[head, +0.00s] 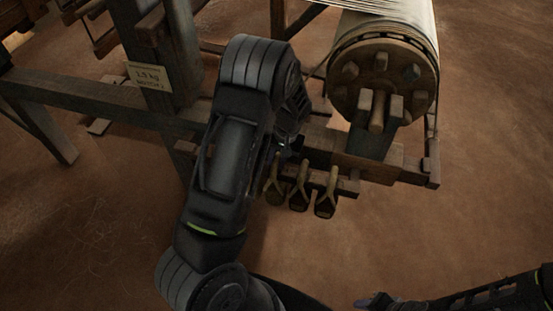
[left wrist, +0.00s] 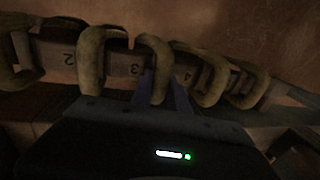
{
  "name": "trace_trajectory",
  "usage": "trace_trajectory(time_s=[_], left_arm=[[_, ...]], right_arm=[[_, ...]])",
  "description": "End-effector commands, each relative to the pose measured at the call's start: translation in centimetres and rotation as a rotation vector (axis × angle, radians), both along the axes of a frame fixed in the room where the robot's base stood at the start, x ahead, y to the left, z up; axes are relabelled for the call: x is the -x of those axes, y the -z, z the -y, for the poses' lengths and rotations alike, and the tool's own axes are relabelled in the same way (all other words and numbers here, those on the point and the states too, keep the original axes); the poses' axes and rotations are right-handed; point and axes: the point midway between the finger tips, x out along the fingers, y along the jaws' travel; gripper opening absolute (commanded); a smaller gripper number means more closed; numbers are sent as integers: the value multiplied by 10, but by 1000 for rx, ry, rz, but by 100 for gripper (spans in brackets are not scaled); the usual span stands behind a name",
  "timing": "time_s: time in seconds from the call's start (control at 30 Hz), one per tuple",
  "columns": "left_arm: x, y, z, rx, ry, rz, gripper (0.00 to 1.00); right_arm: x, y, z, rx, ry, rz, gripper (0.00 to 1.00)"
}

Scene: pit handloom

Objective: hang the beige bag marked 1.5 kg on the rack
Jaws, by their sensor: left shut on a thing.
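Several beige loop-handled bags hang along the wooden rack (head: 347,186). Three of them show in the head view, including the rightmost bag (head: 326,198) and the middle bag (head: 299,192). My left gripper (head: 284,150) is at the rack's left part, mostly hidden by my own arm. In the left wrist view my left gripper (left wrist: 160,88) is shut on a beige loop (left wrist: 155,62) beside the number 3. I cannot read any weight mark on the bags. My right gripper (head: 372,301) is low at the bottom edge, away from the rack; its jaws are unclear.
A sign (head: 150,76) on the loom post (head: 168,45) reads 1.5 kg. The large wooden roller (head: 375,68) with white cloth stands above and right of the rack. Numbers 2 and 4 also show on the rack in the left wrist view. The brown floor (head: 480,190) at right is clear.

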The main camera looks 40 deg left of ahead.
Motion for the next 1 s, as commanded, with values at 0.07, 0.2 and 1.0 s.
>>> trace_trajectory(time_s=[0.07, 0.2, 1.0], left_arm=[[0, 2, 1, 1, 0, 0, 0], [0, 2, 1, 1, 0, -1, 32], [-3, -40, 8, 1, 1, 1, 46]], right_arm=[[0, 1, 0, 0, 0, 0, 36], [0, 1, 0, 0, 0, 0, 36], [0, 2, 0, 0, 0, 0, 36]])
